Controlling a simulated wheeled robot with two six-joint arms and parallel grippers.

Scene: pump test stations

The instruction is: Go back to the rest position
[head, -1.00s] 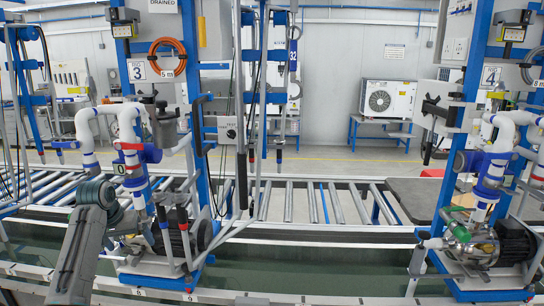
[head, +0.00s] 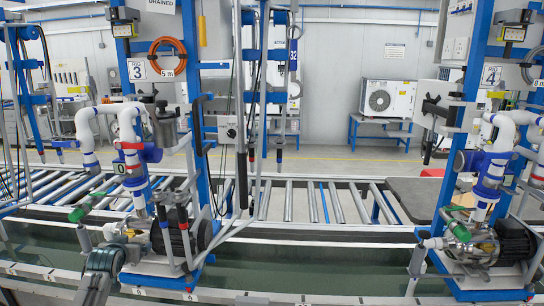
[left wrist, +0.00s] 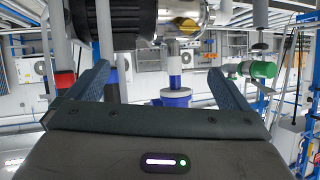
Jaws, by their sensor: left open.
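My left arm shows at the lower left of the head view, low in front of the station marked 3 (head: 137,70); its fingertips cannot be made out there. In the left wrist view my left gripper (left wrist: 158,85) has its two dark fingers spread wide, with nothing held between them. A black ribbed motor (left wrist: 107,18) and a white-and-blue pipe (left wrist: 178,80) show beyond the fingers. A green handle (left wrist: 263,70) shows to the right, apart from the fingers. My right gripper is in neither view.
The station 3 pump (head: 172,238) stands close to my left arm, with a green handle (head: 84,207) at its left. Station 4 (head: 490,75) with its pump (head: 480,240) stands at the right. A roller conveyor (head: 300,203) runs behind. The stretch between the pumps is open.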

